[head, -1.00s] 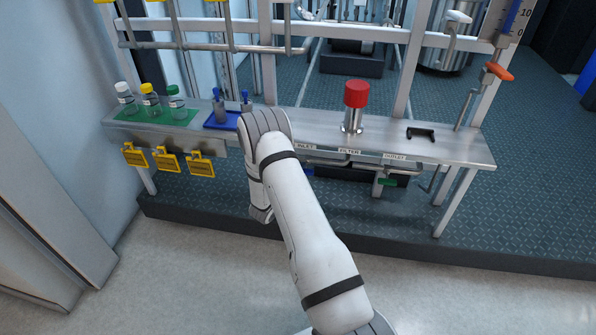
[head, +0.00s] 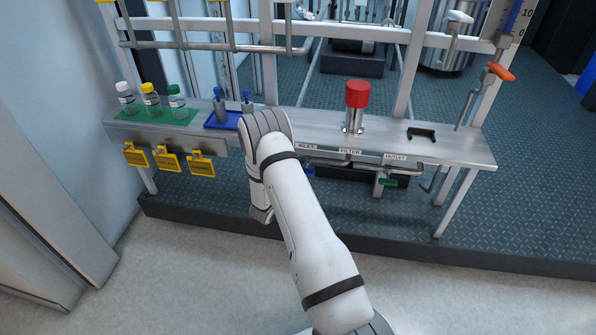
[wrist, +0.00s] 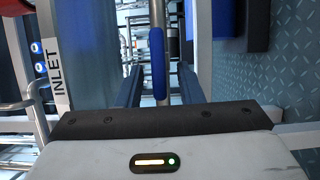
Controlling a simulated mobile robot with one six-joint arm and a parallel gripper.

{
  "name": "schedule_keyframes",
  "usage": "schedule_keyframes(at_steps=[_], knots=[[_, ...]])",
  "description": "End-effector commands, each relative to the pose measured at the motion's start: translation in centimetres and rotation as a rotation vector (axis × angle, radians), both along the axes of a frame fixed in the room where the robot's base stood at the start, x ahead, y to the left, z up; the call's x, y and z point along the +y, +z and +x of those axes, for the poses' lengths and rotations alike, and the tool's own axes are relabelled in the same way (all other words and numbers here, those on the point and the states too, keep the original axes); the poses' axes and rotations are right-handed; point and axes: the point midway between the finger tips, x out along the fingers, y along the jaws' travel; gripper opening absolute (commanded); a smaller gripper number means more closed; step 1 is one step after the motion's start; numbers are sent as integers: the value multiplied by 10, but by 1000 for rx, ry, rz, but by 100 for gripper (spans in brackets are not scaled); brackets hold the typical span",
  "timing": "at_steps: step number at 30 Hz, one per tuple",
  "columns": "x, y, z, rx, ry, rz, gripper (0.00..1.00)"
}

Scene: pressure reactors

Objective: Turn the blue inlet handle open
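The blue inlet handle (wrist: 157,62) stands upright in the picture in the wrist view, in front of a grey pipe. In the head view only a small bit of the blue handle (head: 311,172) shows under the bench edge, beside my arm. My gripper (wrist: 159,75) is open, with one dark finger on each side of the handle. Gaps show between the handle and both fingers. In the head view my gripper is hidden behind my arm. The INLET label (wrist: 57,75) is at the left of the wrist view.
The steel bench (head: 455,151) carries a red-capped filter (head: 357,95), a black bracket (head: 421,134), a blue tray (head: 222,126) and several capped bottles on a green mat (head: 190,121). A green outlet handle (head: 388,182) and yellow tags (head: 168,160) hang below the bench edge. Open floor lies in front.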

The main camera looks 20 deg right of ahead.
Motion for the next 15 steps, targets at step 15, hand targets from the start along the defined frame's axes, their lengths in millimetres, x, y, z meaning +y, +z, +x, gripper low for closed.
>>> schedule_keyframes(at_steps=[15], knots=[[50, 0, -31, 4, 3, 0, 34]])
